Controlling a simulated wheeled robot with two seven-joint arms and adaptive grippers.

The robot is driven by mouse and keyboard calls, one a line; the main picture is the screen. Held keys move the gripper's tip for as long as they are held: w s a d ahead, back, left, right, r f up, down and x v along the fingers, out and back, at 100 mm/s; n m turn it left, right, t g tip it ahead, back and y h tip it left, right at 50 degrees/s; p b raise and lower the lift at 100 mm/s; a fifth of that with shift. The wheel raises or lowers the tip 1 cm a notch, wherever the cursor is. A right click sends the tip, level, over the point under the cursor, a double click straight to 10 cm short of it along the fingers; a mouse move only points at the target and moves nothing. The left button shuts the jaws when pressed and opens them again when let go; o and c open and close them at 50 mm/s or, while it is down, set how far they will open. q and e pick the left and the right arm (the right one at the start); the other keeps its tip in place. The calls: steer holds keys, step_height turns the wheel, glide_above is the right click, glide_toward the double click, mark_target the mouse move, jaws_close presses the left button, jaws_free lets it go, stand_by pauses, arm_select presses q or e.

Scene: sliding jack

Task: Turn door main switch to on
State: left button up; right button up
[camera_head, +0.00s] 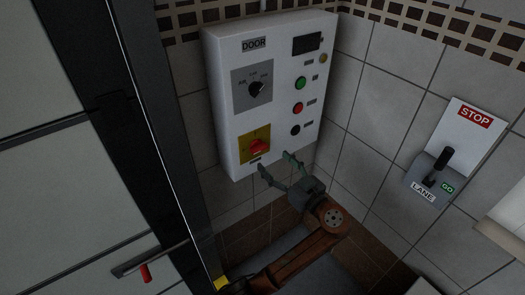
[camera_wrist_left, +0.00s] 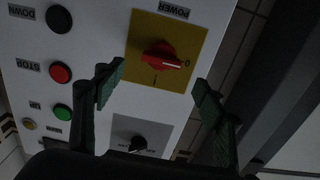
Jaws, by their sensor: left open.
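The door main switch is a red rotary knob (camera_head: 259,147) on a yellow plate, low on the white DOOR panel (camera_head: 225,105). In the left wrist view the red knob (camera_wrist_left: 160,57) has a white pointer mark aimed toward the 0; a second mark lies below it on the plate. My left gripper (camera_head: 276,165) is open and empty, in front of the panel's lower edge. In the left wrist view its fingers (camera_wrist_left: 155,82) stand apart, just below the knob, and do not touch it. My right gripper is not in view.
The panel also has a black selector (camera_head: 257,89) on a grey plate, a dark display (camera_head: 307,44), and green (camera_head: 300,83), red (camera_head: 298,107) and black (camera_head: 295,130) buttons. A LANE lever (camera_head: 441,165) with a STOP sign is on the right wall. A door with a red-tipped handle (camera_head: 147,272) is left.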

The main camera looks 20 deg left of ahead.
mark_target(261, 150)
arm_select(q)
steer(key=x, duration=0.7)
steer(key=shift+w+a+r, duration=0.15)
steer(key=shift+a+r, duration=0.05)
steer(key=shift+a, duration=0.1)
steer(key=c, duration=1.1)
